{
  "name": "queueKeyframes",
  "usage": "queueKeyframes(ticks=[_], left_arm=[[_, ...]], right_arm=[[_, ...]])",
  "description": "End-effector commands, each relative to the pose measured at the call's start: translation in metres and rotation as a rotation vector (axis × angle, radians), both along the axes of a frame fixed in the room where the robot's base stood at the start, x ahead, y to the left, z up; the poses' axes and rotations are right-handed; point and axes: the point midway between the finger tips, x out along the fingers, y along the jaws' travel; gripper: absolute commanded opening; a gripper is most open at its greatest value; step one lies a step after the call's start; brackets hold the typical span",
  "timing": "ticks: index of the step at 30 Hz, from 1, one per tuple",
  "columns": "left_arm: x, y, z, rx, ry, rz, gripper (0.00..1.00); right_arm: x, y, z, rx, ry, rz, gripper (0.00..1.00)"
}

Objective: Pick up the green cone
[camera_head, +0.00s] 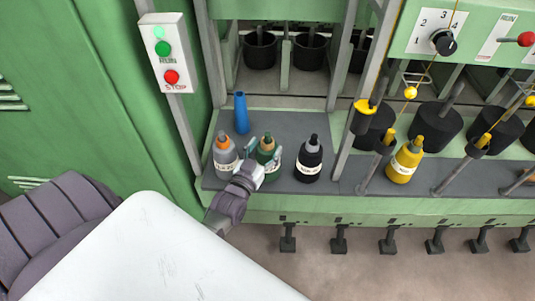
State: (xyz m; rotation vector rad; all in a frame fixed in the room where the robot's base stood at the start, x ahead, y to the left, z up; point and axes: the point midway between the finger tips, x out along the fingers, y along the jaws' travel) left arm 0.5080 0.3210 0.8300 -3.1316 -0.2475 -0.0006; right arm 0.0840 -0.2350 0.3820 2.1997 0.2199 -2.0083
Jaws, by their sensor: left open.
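The gripper hides part of the cone's lower body. Whether the fingers touch it I cannot tell. My right gripper is out of view.
A grey cone with an orange tip (224,150) stands close on the left, and a black cone (310,158) on the right. A blue tapered piece (241,113) stands behind. A yellow cone (405,160) is further right.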

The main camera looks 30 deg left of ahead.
Motion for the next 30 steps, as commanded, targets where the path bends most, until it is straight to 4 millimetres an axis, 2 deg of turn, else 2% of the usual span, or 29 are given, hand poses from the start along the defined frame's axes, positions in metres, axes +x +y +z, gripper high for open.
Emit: queueKeyframes(ticks=[4,11,14,24,30], left_arm=[[0.0153,0.0019,0.0003,0.0,0.0,0.0,0.71],[0.0172,0.0022,-0.0001,0.0,0.0,-0.001,0.71],[0.017,0.0022,-0.0001,0.0,0.0,-0.001,0.58],[0.0168,0.0022,-0.0002,0.0,0.0,-0.001,0.01],[0.0172,0.0022,0.0017,0.001,-0.004,0.0,0.0]], right_arm=[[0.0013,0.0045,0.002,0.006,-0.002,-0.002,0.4],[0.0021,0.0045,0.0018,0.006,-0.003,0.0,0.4],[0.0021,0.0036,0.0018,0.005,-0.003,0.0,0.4],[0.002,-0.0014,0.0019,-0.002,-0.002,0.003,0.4],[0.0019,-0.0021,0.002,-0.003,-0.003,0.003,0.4]])
